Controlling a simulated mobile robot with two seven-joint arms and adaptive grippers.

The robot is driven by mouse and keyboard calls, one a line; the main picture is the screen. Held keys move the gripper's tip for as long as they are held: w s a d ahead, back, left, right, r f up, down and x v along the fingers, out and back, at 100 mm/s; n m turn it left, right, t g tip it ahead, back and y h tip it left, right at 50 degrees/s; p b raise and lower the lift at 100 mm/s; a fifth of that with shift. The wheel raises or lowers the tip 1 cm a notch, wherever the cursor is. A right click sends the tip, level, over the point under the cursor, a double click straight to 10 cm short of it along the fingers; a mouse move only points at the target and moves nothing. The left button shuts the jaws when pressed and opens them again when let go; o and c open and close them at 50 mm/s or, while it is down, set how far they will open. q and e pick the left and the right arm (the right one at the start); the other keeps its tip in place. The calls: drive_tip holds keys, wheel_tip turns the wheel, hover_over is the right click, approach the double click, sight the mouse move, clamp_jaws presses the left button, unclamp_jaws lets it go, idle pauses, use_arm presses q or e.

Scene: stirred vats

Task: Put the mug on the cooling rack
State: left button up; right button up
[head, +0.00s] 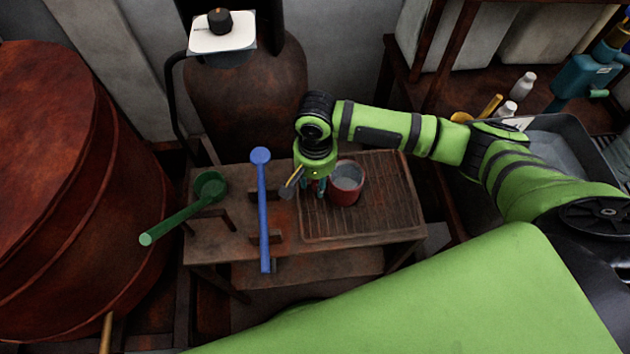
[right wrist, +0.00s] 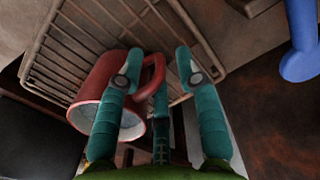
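The red mug (head: 347,196) with a grey inside stands upright over the left part of the wire cooling rack (head: 392,205), apparently resting on it. My right gripper (head: 311,187) is just left of the mug, pointing down. In the right wrist view, its teal fingers (right wrist: 158,72) are spread apart, with the handle of the mug (right wrist: 98,82) between or just beyond them. No firm grip on the handle shows. The cooling rack (right wrist: 70,45) lies behind the mug there. My left gripper is not in view.
A blue ladle (head: 263,215) and a green ladle (head: 185,218) lie left of the rack on the wooden table (head: 215,248). A large rusty vat (head: 60,190) stands at left. A grey tray (head: 555,140) and white bottles (head: 522,86) are at right. The rack's right part is clear.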

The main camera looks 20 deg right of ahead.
wheel_tip(320, 180, up, 11)
idle(0.3)
